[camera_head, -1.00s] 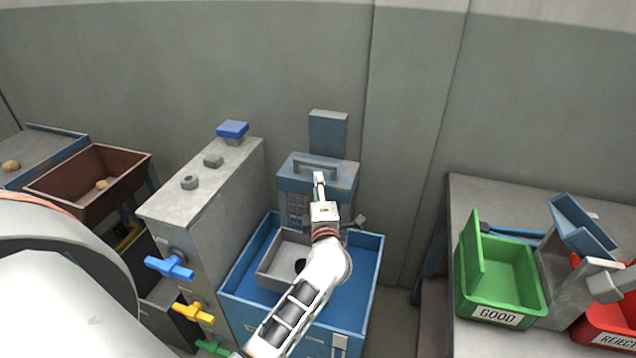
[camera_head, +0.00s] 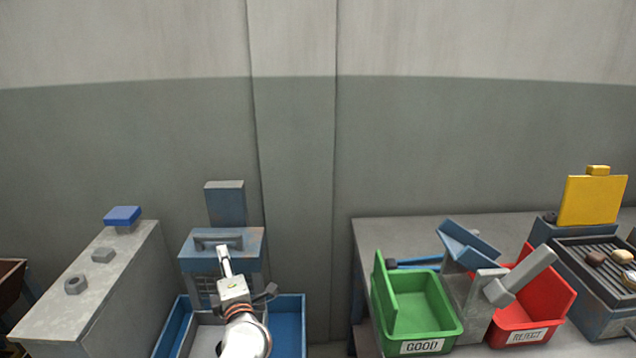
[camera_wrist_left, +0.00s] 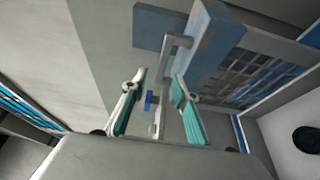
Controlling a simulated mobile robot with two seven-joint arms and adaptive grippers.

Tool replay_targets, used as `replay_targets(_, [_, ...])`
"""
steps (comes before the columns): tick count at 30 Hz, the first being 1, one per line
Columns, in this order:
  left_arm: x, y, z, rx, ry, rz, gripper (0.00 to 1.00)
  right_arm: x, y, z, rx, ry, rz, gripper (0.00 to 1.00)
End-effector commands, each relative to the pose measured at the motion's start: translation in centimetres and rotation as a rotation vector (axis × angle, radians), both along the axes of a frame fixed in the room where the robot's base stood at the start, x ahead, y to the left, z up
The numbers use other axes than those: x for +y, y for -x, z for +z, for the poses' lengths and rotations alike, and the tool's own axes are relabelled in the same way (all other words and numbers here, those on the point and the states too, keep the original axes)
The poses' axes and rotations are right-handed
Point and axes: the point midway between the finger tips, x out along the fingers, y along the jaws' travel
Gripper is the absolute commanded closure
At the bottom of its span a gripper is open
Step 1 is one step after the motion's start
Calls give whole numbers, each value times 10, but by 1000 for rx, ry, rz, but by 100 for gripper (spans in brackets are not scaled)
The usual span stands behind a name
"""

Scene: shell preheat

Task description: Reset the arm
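My left arm comes up from the bottom of the head view. My left gripper (camera_head: 223,252) is just in front of the blue-grey machine (camera_head: 250,246), near its grey bar handle (camera_head: 218,240). In the left wrist view the gripper (camera_wrist_left: 160,88) shows two teal-padded fingers standing apart with nothing gripped between them. The handle (camera_wrist_left: 172,58) and the blue machine (camera_wrist_left: 208,42) show past the fingertips. Whether a finger touches the handle cannot be told. My right gripper is not in view.
A blue tray (camera_head: 291,318) lies below the machine. A grey cabinet (camera_head: 120,290) with a blue-topped knob (camera_head: 122,215) stands left. At right, a table (camera_head: 362,240) carries a green GOOD bin (camera_head: 425,300), a red REJECT bin (camera_head: 540,305) and a grill (camera_head: 600,285).

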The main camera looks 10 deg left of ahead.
Motion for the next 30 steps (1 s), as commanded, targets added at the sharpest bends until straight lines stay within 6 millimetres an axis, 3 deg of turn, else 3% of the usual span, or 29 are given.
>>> replay_targets(5, [-16,18,2,17,-209,-91,71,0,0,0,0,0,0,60])
replay_targets(9, [-64,50,-10,83,-551,-285,71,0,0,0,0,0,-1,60])
replay_targets(13, [-119,91,-51,204,-870,-511,71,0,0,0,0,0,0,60])
replay_targets(18, [-167,164,-130,415,-1216,-794,71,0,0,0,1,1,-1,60])
replay_targets(24, [-174,246,-204,659,-1499,-1024,71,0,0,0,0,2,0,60])
replay_targets(27, [-169,272,-223,742,-1582,-1084,71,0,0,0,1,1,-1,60])
replay_targets(30, [-165,286,-233,788,-1624,-1113,71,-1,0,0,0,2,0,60])
